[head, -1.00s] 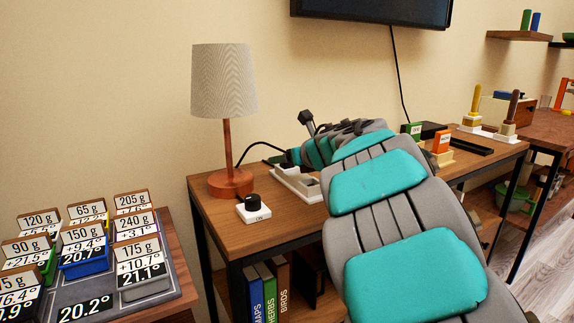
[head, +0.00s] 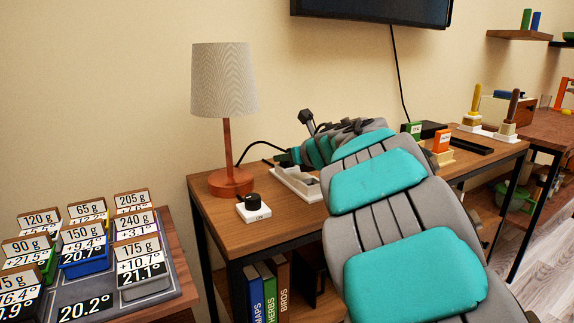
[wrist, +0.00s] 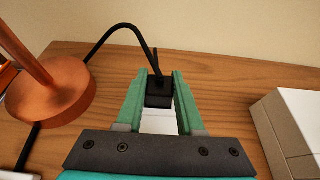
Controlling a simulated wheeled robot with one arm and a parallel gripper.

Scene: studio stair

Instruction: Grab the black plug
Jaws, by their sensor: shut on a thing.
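The black plug (wrist: 158,92) is between the two green fingers of my gripper (wrist: 160,90) in the wrist view, and the fingers are shut on it. A black cord (wrist: 112,32) rises from the plug and curves away to the left. A white piece (wrist: 158,122) shows just below the plug between the fingers; I cannot tell whether they touch. In the head view my gripper (head: 285,158) is low over the desk, right of the lamp, and its fingers largely hide the plug.
The lamp (head: 231,182) with its copper base stands close on the left. A switch box (head: 254,211) with a black knob sits in front of it. The wall is behind.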

